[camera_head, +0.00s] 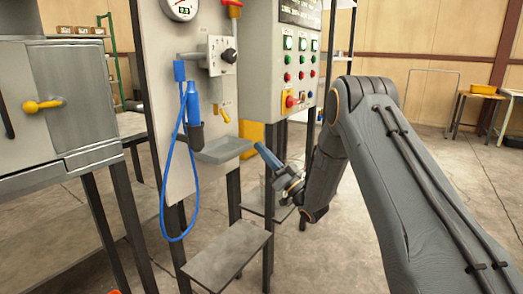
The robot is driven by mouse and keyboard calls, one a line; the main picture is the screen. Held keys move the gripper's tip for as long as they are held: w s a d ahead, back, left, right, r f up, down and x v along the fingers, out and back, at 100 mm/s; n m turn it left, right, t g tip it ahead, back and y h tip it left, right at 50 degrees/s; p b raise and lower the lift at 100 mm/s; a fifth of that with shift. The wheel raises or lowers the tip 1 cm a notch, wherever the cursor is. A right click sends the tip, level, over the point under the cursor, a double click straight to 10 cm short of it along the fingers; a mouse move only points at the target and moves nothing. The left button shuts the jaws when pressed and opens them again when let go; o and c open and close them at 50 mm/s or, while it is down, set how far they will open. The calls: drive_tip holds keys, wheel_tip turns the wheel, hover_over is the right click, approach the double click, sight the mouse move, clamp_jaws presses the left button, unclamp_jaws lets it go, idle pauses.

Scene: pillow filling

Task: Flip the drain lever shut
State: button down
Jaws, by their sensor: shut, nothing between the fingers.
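A small yellow lever (225,112) sits on the pale upright panel, just above the grey tray; it may be the drain lever, but no label shows. My gripper (266,155) is at the end of my arm, in front of the space below the control box. Its narrow blue-grey fingers are together and empty, pointing up and left. It is right of the tray and lower than the yellow lever, apart from it in the picture. The gripper's far side is hidden.
The grey tray (222,149) juts from the panel. A blue hand tool (193,103) hangs left of it on a looping blue hose (164,205). A control box (290,70) with several buttons stands above my gripper. A grey step (229,255) is below. The floor at right is open.

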drive_tip(key=w+d+r+m+h, duration=0.1)
drive_tip(key=w+d+m+h, duration=0.25)
drive_tip(key=h, duration=0.55)
drive_tip(key=s+d+f+m+g+h, duration=0.3)
drive_tip(key=s+d+f+g+h, duration=0.15)
drive_tip(key=s+d+h, duration=0.35)
drive_tip(key=s+f+g, duration=0.2)
drive_tip(key=s+g, duration=0.4)
drive_tip(key=s, duration=1.4)
drive_tip(key=s+f+g, duration=0.2)
drive_tip(key=s+g, duration=0.4)
drive_tip(key=s, duration=1.4)
drive_tip(key=shift+s+m+h, duration=0.25)
drive_tip(key=shift+m+h, duration=0.1)
drive_tip(key=shift+h, duration=0.05)
drive_tip(key=shift+g, duration=0.25)
